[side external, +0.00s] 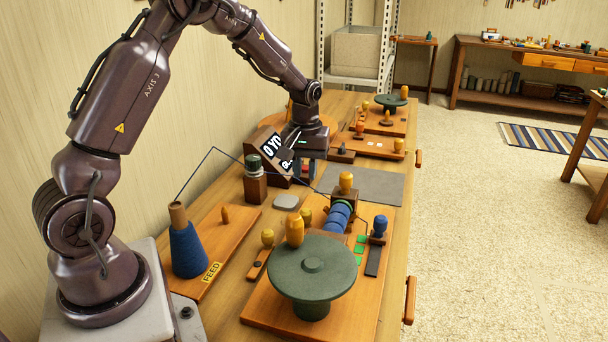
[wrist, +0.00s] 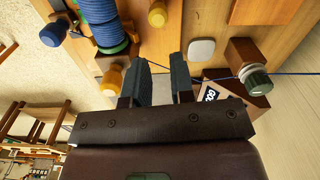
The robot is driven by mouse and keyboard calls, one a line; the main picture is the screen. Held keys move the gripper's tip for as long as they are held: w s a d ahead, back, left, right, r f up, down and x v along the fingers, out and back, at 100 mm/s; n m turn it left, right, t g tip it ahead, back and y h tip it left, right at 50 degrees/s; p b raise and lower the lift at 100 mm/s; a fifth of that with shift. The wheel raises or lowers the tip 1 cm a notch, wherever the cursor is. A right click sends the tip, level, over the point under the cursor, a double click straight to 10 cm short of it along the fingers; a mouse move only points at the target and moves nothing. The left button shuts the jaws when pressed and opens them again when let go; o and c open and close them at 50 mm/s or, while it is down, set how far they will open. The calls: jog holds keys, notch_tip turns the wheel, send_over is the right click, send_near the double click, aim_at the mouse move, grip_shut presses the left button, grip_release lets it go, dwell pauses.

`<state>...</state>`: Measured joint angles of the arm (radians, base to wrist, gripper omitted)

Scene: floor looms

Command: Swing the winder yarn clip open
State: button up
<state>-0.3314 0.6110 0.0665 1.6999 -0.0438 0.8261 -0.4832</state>
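The winder board (side external: 256,308) carries a green crank wheel (side external: 312,262), a spool of blue yarn (side external: 338,217) and several knobbed parts. A blue knob (side external: 380,224) stands by a dark strip at the right; it also shows in the wrist view (wrist: 52,34). A yellow knob (side external: 267,238) sits on a small wooden arm left of the wheel. I cannot tell for sure which of these is the yarn clip. My gripper (side external: 305,170) hangs above the table behind the spool, its fingers apart and empty in the wrist view (wrist: 158,82). It touches none of these parts.
A blue cone (side external: 188,250) stands on the feed board at left, its yarn running up and across to the winder. A dark-capped post (side external: 254,180), a white pad (side external: 286,202) and a display box are near my gripper. A grey mat (side external: 365,184) is bare.

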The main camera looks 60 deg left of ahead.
aim_at(306, 218)
jog(key=s+a+f+y, duration=0.1)
jog(key=s+a, duration=0.1)
jog(key=a, duration=0.1)
jog(key=s+a+f+t+y, duration=0.1)
jog(key=s+a, duration=0.1)
jog(key=a, duration=0.1)
jog(key=s+a+f+t+y, duration=0.1)
jog(key=s+a, duration=0.2)
jog(key=shift+s+a+n, duration=0.1)
jog(key=shift+a+n, duration=0.2)
jog(key=shift+a, duration=0.05)
grip_shut()
jog(key=s+d+m+t+h, duration=0.2)
jog(key=s+d+t+h, duration=0.1)
jog(key=s+d+t, duration=0.25)
jog(key=x, duration=1)
jog(key=shift+w+d, duration=0.1)
jog(key=w+d, duration=0.1)
jog(key=w, duration=0.1)
jog(key=shift+w+d+f, duration=0.15)
jog(key=shift+w+d, duration=0.1)
jog(key=shift+d, duration=0.15)
jog(key=shift+w+d, duration=0.25)
jog(key=shift+w, duration=0.15)
